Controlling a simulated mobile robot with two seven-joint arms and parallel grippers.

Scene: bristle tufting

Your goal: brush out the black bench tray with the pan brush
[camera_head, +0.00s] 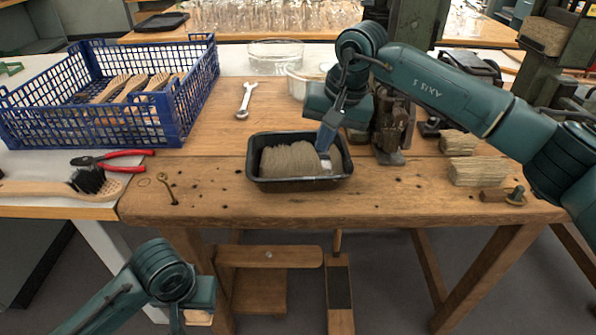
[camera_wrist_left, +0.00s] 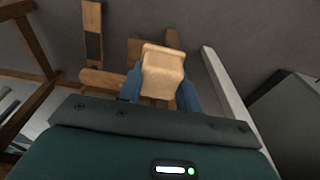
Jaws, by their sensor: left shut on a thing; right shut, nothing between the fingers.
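The black bench tray (camera_head: 258,184) sits on the wooden bench with a bundle of tan fibre (camera_head: 290,160) in it. My right gripper (camera_head: 325,152) is shut and empty, pointing down into the tray's right side beside the fibre; whether it touches is unclear. A brush (camera_head: 60,187) with a wooden handle and black bristles lies on the white table at left. My left gripper (camera_head: 198,312) is low in front of the bench, shut on a pale wooden block (camera_wrist_left: 162,75).
A blue crate (camera_head: 165,112) of wooden brushes stands at back left. Red-handled pliers (camera_head: 125,160), a wrench (camera_head: 245,100) and a brass key-like piece (camera_head: 167,188) lie nearby. A dark bench machine (camera_head: 390,130) stands behind the tray's right; fibre bundles (camera_head: 477,170) lie farther right.

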